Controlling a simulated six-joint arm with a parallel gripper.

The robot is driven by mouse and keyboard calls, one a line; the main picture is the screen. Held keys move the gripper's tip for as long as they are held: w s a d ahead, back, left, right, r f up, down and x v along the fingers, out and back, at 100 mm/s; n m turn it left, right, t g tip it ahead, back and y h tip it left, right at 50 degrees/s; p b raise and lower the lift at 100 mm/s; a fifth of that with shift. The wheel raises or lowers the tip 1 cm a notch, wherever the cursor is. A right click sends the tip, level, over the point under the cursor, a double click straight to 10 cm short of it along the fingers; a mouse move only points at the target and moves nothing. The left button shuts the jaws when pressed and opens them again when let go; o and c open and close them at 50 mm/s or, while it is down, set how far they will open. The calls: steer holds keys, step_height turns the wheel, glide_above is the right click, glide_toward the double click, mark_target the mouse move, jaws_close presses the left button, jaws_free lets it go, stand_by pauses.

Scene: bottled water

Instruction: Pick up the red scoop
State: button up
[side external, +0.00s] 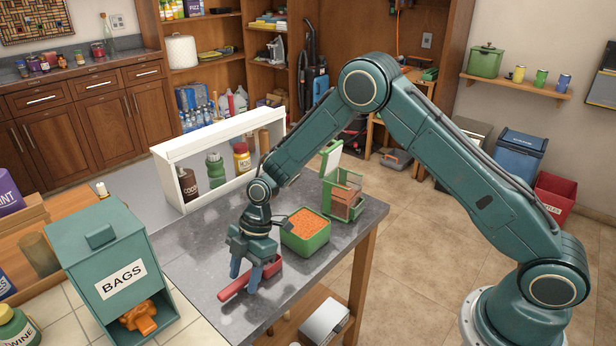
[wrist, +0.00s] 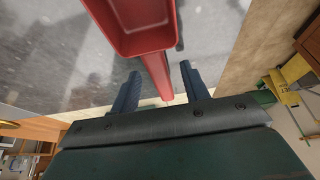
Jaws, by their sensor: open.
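The red scoop (side external: 237,286) lies on the grey table top, near its front edge. My gripper (side external: 243,281) points down over the scoop with its fingers spread. In the wrist view, the scoop's handle (wrist: 154,76) runs between the two blue fingers of my gripper (wrist: 162,84), with a gap on both sides. The scoop's bowl (wrist: 140,28) is at the top of that view, and its upper end is cut off. The fingers partly hide the scoop in the side view.
A green bin of orange bits (side external: 321,243) stands just right of my gripper. Behind it is a green-framed box (side external: 345,195). A white shelf (side external: 170,173) with bottles lines the table's back. A teal BAGS box (side external: 90,255) stands at left. The table (side external: 190,250) is bare left of my gripper.

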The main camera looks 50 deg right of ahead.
mark_target(245, 277)
jaws_close()
steer(key=shift+r, duration=0.2)
step_height(245, 277, up, 20)
steer(key=shift+f, duration=0.15)
stand_by(0.6)
stand_by(0.4)
